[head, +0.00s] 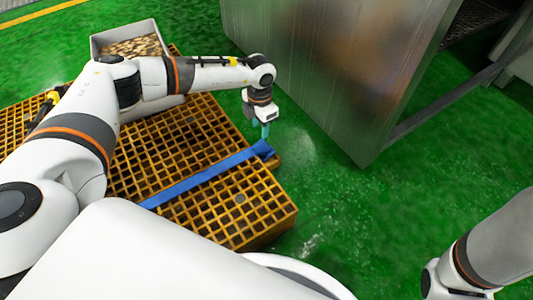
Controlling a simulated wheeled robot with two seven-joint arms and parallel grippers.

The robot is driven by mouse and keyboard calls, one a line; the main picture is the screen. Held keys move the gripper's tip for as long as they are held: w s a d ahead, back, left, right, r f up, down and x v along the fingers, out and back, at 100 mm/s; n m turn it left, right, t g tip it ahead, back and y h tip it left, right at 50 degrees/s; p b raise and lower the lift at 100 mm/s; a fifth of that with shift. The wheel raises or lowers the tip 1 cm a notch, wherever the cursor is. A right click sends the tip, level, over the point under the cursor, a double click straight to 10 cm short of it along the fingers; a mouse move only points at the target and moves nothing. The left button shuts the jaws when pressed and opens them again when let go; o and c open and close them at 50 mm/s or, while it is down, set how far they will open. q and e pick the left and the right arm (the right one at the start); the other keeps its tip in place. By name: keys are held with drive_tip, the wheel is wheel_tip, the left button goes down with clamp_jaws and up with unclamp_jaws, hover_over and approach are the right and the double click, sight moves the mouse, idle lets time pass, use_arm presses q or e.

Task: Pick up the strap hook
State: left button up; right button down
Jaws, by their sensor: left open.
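A blue strap (200,178) lies flat across the yellow grating (215,218). Its far right end forms a bunched blue piece (263,149) at the grating's right edge; I cannot make out a separate hook shape there. My left gripper (265,132) points down right above this end, with its teal fingers open. The fingertips are small in the picture, and I cannot tell whether they touch the strap end. My right arm shows at the lower right, but its gripper is out of view.
A grey bin (96,47) of brown pieces stands on the grating's far side. A yellow and black object (46,106) lies at the left, partly behind my left arm. A large metal cabinet (330,70) stands at the back right. Green floor (350,215) is clear between.

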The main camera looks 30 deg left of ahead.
sight(263, 140)
use_arm(q)
wheel_tip(263, 140, down, 6)
drive_tip(key=b, duration=0.3)
drive_tip(key=shift+r+b, duration=0.1)
drive_tip(key=shift+b, duration=0.25)
drive_tip(key=f+b, duration=0.1)
drive_tip(key=b, duration=0.1)
drive_tip(key=f+b, duration=0.1)
drive_tip(key=f, duration=0.1)
drive_tip(key=f+b, duration=0.2)
drive_tip(key=shift+w+d+f+b, duration=0.1)
drive_tip(key=shift+w+d+b, duration=0.05)
drive_tip(key=shift+w+b, duration=0.25)
drive_tip(key=shift+c, duration=0.2)
clamp_jaws()
